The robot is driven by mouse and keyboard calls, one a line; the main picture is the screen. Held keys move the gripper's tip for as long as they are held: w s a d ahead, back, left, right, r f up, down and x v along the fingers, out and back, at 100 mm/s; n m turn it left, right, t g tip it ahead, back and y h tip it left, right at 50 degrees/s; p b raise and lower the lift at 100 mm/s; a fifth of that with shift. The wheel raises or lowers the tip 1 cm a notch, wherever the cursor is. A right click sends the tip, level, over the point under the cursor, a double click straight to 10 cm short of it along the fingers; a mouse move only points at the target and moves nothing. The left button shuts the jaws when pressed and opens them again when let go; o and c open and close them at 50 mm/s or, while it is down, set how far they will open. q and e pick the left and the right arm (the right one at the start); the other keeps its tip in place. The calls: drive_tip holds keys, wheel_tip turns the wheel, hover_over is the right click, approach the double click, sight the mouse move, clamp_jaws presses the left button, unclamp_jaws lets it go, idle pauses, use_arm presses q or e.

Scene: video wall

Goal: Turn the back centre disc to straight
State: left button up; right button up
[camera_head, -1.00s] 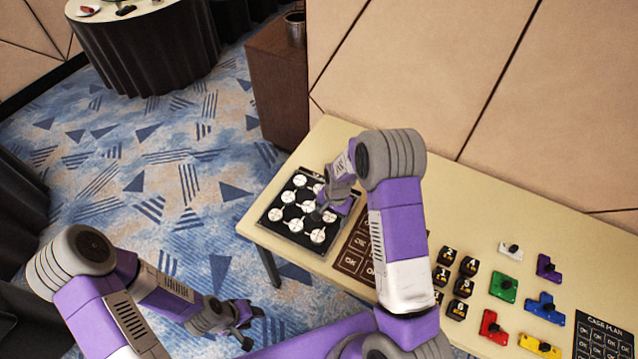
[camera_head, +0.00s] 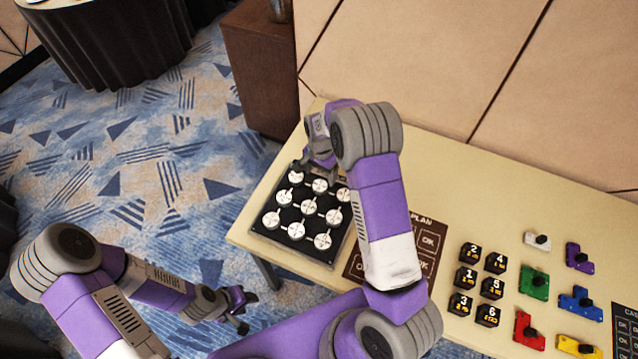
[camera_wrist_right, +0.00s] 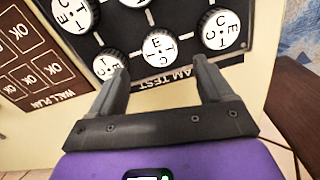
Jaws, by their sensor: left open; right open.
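The back centre disc (camera_head: 320,185) is a white round disc with letters, in the back row of the black board (camera_head: 262,230). In the right wrist view the same disc (camera_wrist_right: 160,47) lies between and just beyond my fingertips, with its letters at an angle. My right gripper (camera_head: 319,160) is open over the board's back edge; its two fingers (camera_wrist_right: 161,70) straddle the disc's line. I cannot tell whether they touch it. My left gripper (camera_head: 240,308) is open and empty, off the table to the left.
Neighbouring discs (camera_wrist_right: 108,65) and (camera_wrist_right: 222,30) sit close on both sides. A brown plan card (camera_head: 428,240) lies right of the board. Number blocks (camera_head: 465,277) and coloured pieces (camera_head: 535,283) stand further right.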

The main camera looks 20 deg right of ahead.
sight(320, 185)
wheel_tip(320, 185, down, 6)
drive_tip(key=shift+f+b, duration=0.15)
drive_tip(key=shift+b, duration=0.25)
drive_tip(key=c, duration=1)
drive_tip(key=shift+c, duration=0.2)
